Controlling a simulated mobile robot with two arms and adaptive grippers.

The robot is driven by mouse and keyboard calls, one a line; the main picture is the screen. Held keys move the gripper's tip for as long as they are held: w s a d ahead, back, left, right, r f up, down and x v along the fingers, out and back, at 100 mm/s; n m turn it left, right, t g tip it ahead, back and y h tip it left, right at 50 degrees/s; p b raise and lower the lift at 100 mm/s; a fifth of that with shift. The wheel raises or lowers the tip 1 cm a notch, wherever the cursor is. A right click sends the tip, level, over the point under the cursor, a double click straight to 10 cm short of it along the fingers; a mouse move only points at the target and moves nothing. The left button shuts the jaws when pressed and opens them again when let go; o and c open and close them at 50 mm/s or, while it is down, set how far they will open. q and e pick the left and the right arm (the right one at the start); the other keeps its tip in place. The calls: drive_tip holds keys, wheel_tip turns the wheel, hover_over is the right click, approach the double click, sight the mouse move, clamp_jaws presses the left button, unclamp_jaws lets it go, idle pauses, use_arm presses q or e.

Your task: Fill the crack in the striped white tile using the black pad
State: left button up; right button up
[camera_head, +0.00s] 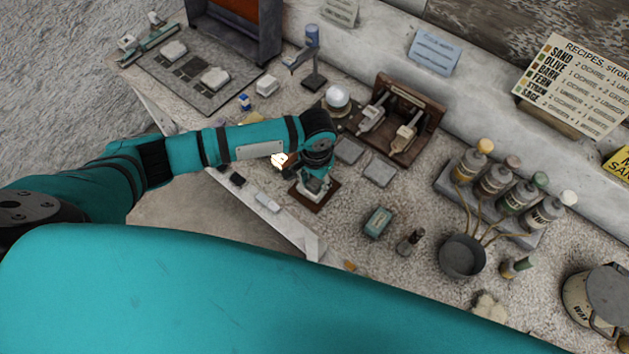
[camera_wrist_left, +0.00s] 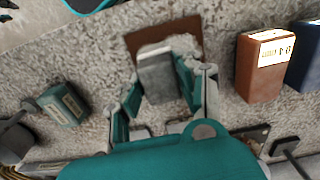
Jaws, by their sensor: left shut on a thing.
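My left gripper (camera_head: 318,183) points down over a small brown board (camera_head: 326,202) near the table's front edge. In the left wrist view the left gripper (camera_wrist_left: 163,100) is shut on a grey block (camera_wrist_left: 157,76). The block stands over the brown board (camera_wrist_left: 188,30), against a whitish lump (camera_wrist_left: 153,47); I cannot tell if they touch. Pale tiles (camera_head: 214,77) lie on a dark mat at the far left; stripes or a crack are too small to tell. My right gripper is out of view.
A teal box (camera_head: 378,222) and a small dark bottle (camera_head: 410,242) stand right of the gripper. Grey slabs (camera_head: 379,173) lie behind it, before a wooden rack (camera_head: 425,105). A reddish-brown labelled block (camera_wrist_left: 262,70) stands close beside the gripper. A bottle rack and pot (camera_head: 462,257) are further right.

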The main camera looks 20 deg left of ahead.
use_arm(q)
drive_tip(key=shift+w+d+r, duration=0.15)
drive_tip(key=shift+w+r, duration=0.25)
drive_tip(key=shift+r, duration=0.1)
drive_tip(key=shift+w+a+f+p, duration=0.1)
drive_tip(key=shift+w+a+p, duration=0.1)
drive_tip(key=shift+a, duration=0.5)
drive_tip(key=shift+w+a+f+p, duration=0.1)
drive_tip(key=shift+w+a+p, duration=0.1)
drive_tip(key=shift+a, duration=0.45)
drive_tip(key=shift+f, duration=0.6)
drive_tip(key=shift+d, duration=0.1)
